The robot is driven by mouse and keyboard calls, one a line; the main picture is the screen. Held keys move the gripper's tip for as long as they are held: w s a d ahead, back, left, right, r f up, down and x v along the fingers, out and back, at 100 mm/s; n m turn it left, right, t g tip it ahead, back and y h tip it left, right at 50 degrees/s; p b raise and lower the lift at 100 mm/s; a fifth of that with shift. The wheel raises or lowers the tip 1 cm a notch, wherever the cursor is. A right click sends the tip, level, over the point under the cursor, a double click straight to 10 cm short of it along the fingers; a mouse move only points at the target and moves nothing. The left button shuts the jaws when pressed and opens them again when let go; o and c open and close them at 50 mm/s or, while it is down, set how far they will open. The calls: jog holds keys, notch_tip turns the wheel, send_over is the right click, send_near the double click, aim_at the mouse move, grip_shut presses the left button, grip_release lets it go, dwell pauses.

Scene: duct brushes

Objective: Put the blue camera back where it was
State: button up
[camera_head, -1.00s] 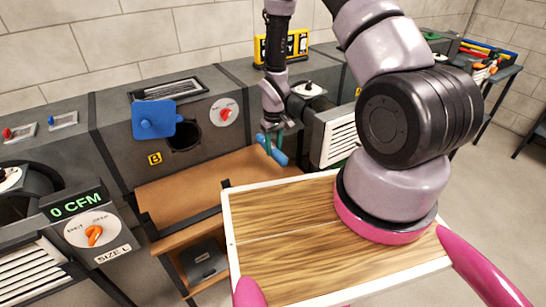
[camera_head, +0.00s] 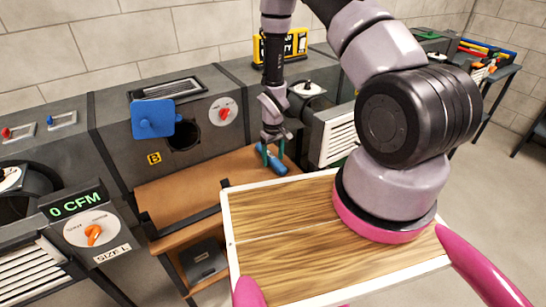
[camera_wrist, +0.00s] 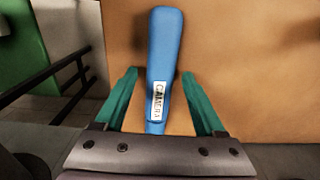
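The blue camera (camera_head: 271,158), a slim blue rod, appears to lie on the brown bench top (camera_head: 215,182) below the duct box. In the wrist view the camera (camera_wrist: 164,60) runs lengthwise between my two green fingers, and its white "CAMERA" label is readable. My gripper (camera_head: 273,148) is low over the bench, around the camera.
The duct box has a round opening (camera_head: 184,135), a blue cover (camera_head: 153,118) and a red knob (camera_head: 224,113). A wooden-topped tray (camera_head: 280,215) is close in front of me. A fan unit with a "0 CFM" display (camera_head: 76,204) stands at left.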

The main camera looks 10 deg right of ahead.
notch_tip(320, 180, up, 13)
jog(key=shift+f, duration=0.2)
dwell(0.4)
notch_tip(320, 180, up, 14)
jog(key=m+t, duration=0.2)
send_over(273, 158)
jog(key=w+d, duration=0.1)
jog(key=d, duration=0.1)
jog(key=s+d+r+m+t, duration=0.1)
jog(key=s+d+r+m, duration=0.15)
jog(key=r, duration=1.05)
jog(key=s+r+m+t+y, duration=0.2)
jog(key=s+r+m+t, duration=0.1)
jog(key=s+r, duration=1.4)
jog(key=shift+s+d+t, duration=0.4)
jog(key=shift+s+t, duration=0.2)
jog(key=shift+s, duration=0.45)
